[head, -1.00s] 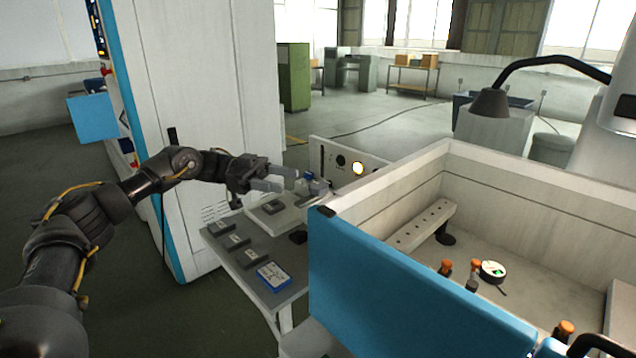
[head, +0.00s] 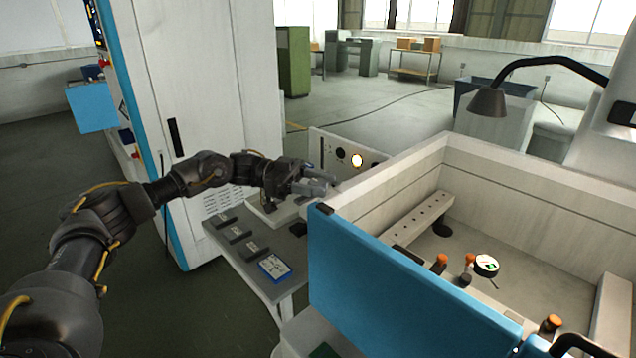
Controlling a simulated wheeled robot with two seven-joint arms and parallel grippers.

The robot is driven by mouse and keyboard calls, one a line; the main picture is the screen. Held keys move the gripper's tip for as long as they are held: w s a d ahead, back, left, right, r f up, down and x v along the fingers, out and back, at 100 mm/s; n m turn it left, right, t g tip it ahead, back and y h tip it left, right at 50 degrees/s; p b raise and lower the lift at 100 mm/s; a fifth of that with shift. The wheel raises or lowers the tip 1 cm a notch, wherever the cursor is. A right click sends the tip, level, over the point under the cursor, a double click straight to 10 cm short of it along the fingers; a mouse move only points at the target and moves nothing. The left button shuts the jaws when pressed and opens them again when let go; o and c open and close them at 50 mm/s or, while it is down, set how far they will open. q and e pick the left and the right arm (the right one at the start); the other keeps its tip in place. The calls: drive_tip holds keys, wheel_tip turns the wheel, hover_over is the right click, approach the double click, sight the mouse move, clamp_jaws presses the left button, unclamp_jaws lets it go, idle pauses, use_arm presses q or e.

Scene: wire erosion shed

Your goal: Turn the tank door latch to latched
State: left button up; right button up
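The tank door is the blue panel (head: 410,285) on the front of the pale tank. A small dark fitting (head: 324,208) sits at its top left corner; it may be the latch, but its setting is too small to tell. My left gripper (head: 327,181) is just left of and beyond that corner, above the small side table. Its two grey fingers look apart, with nothing seen between them. My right gripper is not in view.
The side table (head: 291,277) holds several dark blocks and a blue-edged device (head: 275,267). A white cabinet (head: 205,95) stands behind my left arm. A panel with a lit round lamp (head: 357,160) is behind the gripper. Inside the tank are a perforated bar (head: 415,217) and orange-capped posts.

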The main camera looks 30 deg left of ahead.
use_arm(q)
drive_tip(key=c, duration=0.7)
drive_tip(key=n+t+y+p, duration=0.1)
drive_tip(key=n+t+p, duration=0.1)
drive_tip(key=n+t, duration=0.1)
drive_tip(key=shift+s+r+t+p, duration=0.1)
drive_tip(key=shift+t+p, duration=0.25)
drive_tip(key=shift+t, duration=0.55)
drive_tip(key=n+t+y+p, duration=0.3)
drive_tip(key=n+t+y, duration=0.2)
drive_tip(key=t, duration=0.1)
drive_tip(key=shift+d+n+t+p, duration=0.1)
drive_tip(key=shift+n+t+p, duration=0.2)
drive_tip(key=shift+n, duration=0.1)
drive_tip(key=n+t+y+p, duration=0.1)
drive_tip(key=n+t+y, duration=0.1)
drive_tip(key=y, duration=0.2)
drive_tip(key=shift+n+t+y, duration=0.8)
drive_tip(key=shift+n+y, duration=0.8)
drive_tip(key=shift+y, duration=0.6)
